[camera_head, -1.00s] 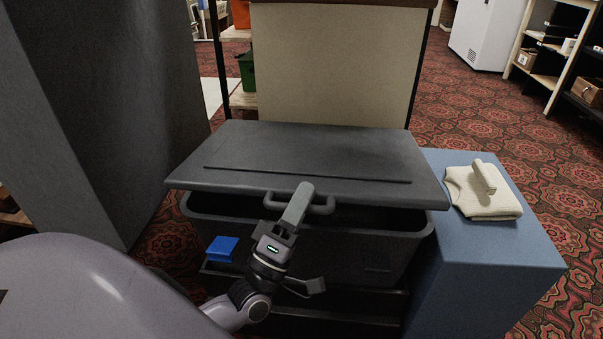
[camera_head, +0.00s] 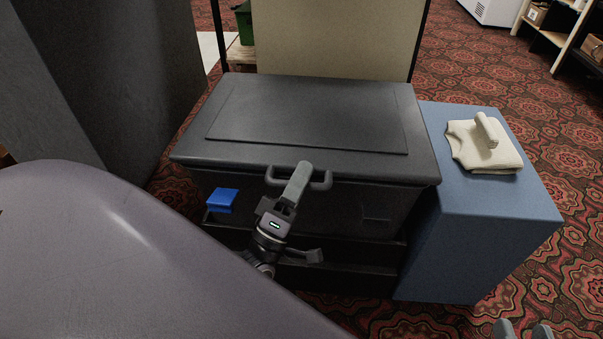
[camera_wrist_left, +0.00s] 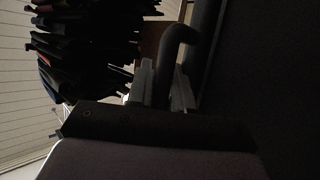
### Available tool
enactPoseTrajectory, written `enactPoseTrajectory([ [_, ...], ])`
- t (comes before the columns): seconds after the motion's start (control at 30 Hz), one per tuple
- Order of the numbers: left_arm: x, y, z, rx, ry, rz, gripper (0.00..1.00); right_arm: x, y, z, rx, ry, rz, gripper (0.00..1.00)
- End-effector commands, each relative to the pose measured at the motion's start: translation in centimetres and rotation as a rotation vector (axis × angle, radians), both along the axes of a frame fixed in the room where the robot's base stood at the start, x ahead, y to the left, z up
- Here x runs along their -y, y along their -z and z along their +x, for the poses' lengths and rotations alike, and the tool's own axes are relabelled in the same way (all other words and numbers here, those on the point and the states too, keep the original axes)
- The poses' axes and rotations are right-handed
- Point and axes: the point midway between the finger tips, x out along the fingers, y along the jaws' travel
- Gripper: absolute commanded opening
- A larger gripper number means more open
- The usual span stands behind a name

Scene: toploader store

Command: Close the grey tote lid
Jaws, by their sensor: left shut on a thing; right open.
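The dark grey tote (camera_head: 340,208) stands on a dark stepped stand. Its grey lid (camera_head: 310,115) lies over the top, and no dark gap shows along the front edge. I cannot tell whether it is fully seated at the back. My left gripper (camera_head: 298,182) is shut on the lid's front handle (camera_head: 322,182). In the left wrist view the curved handle (camera_wrist_left: 181,36) passes between the fingers of that gripper (camera_wrist_left: 164,88). My right gripper (camera_head: 523,330) is open and empty at the bottom right, with only its fingertips showing.
A blue block (camera_head: 222,199) is at the tote's front left. A blue pedestal (camera_head: 490,215) with a folded cream cloth (camera_head: 470,150) and a pale handled object (camera_head: 487,128) stands close on the right. A cream panel (camera_head: 335,40) stands behind. Patterned carpet is clear at the far right.

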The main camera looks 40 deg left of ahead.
Motion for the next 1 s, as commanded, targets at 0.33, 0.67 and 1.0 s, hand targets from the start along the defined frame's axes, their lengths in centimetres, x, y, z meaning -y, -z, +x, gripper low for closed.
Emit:
enactPoseTrajectory([
  [0.33, 0.3, 1.2, -0.2, -0.042, 0.012, -0.019, 0.25, 0.0, 0.2, 0.0, -0.007, -0.001, -0.001, 0.43],
  [0.67, 0.3, -4.7, -0.2, -0.03, 0.012, -0.017, 0.25, -1.4, 0.0, 0.6, -0.132, -0.026, 0.086, 0.43],
  [1.0, 0.3, -13.8, -0.3, -0.003, 0.007, -0.007, 0.25, -3.4, -0.4, 0.9, -0.291, -0.062, 0.198, 0.43],
])
